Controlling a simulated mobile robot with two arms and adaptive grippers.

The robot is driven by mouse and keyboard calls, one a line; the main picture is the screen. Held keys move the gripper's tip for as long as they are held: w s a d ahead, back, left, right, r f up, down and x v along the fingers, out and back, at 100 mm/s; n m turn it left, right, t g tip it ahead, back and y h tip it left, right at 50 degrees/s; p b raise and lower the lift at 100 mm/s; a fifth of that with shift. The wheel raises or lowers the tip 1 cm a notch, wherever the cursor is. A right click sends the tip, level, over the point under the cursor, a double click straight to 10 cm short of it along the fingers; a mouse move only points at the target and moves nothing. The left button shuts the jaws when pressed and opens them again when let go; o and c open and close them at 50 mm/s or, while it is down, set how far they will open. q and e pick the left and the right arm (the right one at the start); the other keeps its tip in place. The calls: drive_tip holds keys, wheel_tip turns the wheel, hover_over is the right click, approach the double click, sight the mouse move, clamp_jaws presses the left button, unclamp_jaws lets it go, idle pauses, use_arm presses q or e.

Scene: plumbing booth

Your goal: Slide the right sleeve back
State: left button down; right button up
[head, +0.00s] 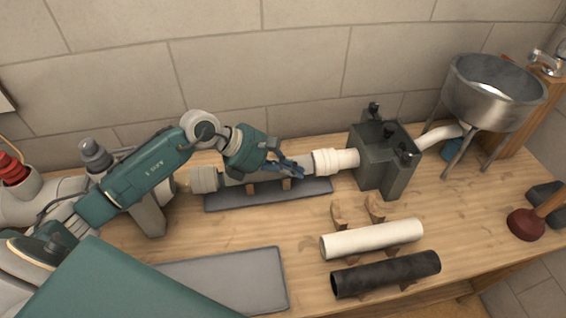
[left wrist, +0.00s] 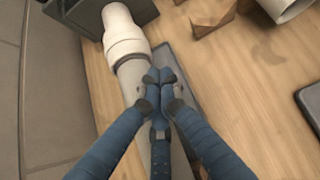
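The right sleeve (head: 335,160) is a white ringed collar on the pipe line, at the left side of the dark grey box-shaped fixture. It also shows at the top of the left wrist view (left wrist: 122,35). A grey pipe (head: 240,178) runs left from it to another ringed sleeve (head: 204,180). My left gripper (head: 298,168) is over the pipe, just left of the right sleeve and apart from it. In the left wrist view its blue fingertips (left wrist: 160,78) are together, with no object visible between them. The right gripper is not in view.
The dark grey fixture (head: 385,160) stands right of the sleeve, with a metal basin (head: 490,92) beyond. A white tube (head: 372,239) and a black tube (head: 385,273) lie in front on wooden cradles. A grey mat (head: 235,280) and a plunger (head: 528,224) are on the bench.

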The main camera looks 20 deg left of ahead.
sight(324, 162)
use_arm(q)
drive_tip(key=shift+x, duration=1.85)
drive_tip(key=shift+w+d+b, duration=0.3)
drive_tip(key=shift+w+d, duration=0.2)
drive_tip(key=shift+d, duration=0.25)
drive_tip(key=shift+s+r, duration=0.1)
drive_tip(key=shift+r, duration=0.05)
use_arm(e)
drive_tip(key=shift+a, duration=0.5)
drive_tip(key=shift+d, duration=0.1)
